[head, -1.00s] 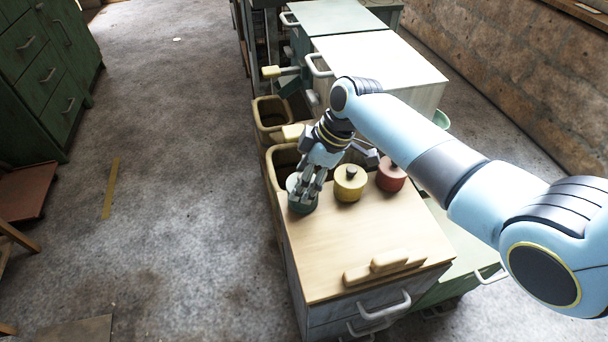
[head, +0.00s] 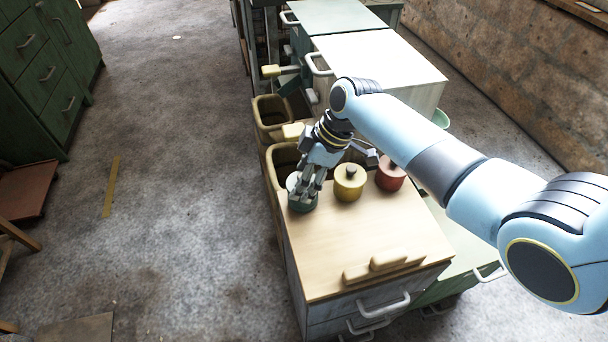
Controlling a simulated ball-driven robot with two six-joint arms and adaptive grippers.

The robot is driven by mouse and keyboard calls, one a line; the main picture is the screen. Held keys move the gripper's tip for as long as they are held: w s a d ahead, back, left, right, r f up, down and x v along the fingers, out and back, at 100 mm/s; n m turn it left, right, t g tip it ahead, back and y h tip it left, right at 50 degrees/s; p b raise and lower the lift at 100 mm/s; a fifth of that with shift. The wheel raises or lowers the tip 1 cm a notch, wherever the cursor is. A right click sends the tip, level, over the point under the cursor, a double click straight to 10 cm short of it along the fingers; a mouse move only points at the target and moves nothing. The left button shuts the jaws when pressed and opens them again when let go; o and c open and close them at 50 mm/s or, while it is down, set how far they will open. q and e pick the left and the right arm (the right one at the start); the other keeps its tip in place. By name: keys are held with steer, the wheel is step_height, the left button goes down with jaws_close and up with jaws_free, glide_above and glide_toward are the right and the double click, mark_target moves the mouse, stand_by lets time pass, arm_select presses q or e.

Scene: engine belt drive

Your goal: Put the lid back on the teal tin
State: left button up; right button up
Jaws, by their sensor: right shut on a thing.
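The teal tin (head: 304,207) stands upright near the left edge of the wooden cabinet top. My right gripper (head: 303,192) points down over it and is shut at its top. The fingers cover most of the tin's top, so the teal tin's lid is largely hidden; the grip appears to be on that lid. I cannot tell whether the lid is fully seated. A yellow tin (head: 348,187) with a dark knob stands just right of the gripper, and a red tin (head: 391,178) stands farther right. My left gripper is not in view.
The wooden cabinet top (head: 345,238) is clear in its middle. A pale wooden piece with a raised handle (head: 385,267) lies near its front edge. Open tan bins (head: 268,118) stand behind at the left, and a white cabinet top (head: 385,65) lies beyond.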

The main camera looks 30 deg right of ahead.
steer(key=o, duration=1.1)
steer(key=shift+c, duration=0.2)
step_height(320, 180, up, 7)
steer(key=p, duration=0.7)
jaws_close()
stand_by(0.5)
